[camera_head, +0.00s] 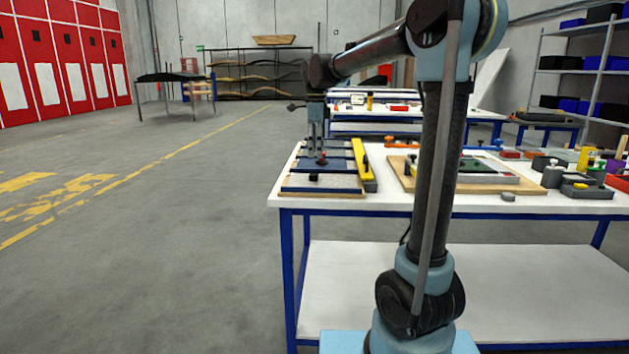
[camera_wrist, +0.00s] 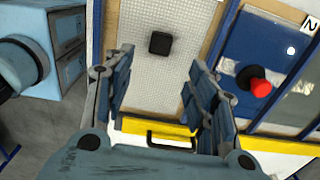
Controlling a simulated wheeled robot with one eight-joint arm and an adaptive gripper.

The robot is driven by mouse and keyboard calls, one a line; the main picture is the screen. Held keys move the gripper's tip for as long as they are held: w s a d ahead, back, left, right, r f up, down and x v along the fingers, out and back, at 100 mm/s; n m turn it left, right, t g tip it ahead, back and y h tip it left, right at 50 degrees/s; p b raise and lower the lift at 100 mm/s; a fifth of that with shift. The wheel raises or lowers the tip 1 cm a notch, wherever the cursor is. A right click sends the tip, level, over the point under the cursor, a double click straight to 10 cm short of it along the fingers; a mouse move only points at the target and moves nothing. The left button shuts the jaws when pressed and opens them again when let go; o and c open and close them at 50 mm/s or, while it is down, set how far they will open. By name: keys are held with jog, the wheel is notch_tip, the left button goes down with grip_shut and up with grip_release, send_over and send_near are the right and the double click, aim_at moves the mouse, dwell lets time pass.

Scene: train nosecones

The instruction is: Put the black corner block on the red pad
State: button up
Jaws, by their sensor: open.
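A small black block (camera_wrist: 160,43) with rounded corners lies on a pale textured panel (camera_wrist: 140,68) in the wrist view. It also shows as a dark spot near the front of the board in the head view (camera_head: 314,177). My gripper (camera_wrist: 160,92) is open and empty, its blue-grey fingers wide apart. The block shows beyond the gap between the fingertips, apart from them. In the head view my gripper (camera_head: 316,150) points down over the board at the table's left end. I cannot make out a red pad with certainty in either view.
A red-topped black knob (camera_wrist: 258,82) stands on a blue panel right of the fingers. A yellow bar (camera_head: 363,165) lies along the board's right side. A wooden tray (camera_head: 520,186) and grey fixtures (camera_head: 580,190) fill the white table's right part. Open floor lies left.

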aim_at(314, 174)
notch_tip(314, 174, down, 4)
jog(key=shift+r, duration=0.25)
jog(key=shift+a+f, duration=0.2)
jog(key=shift+f, duration=1.1)
jog(key=shift+a+f, duration=0.15)
jog(key=shift+f, duration=1.15)
jog(key=c, duration=1.1)
jog(key=shift+r, duration=0.1)
notch_tip(314, 174, up, 10)
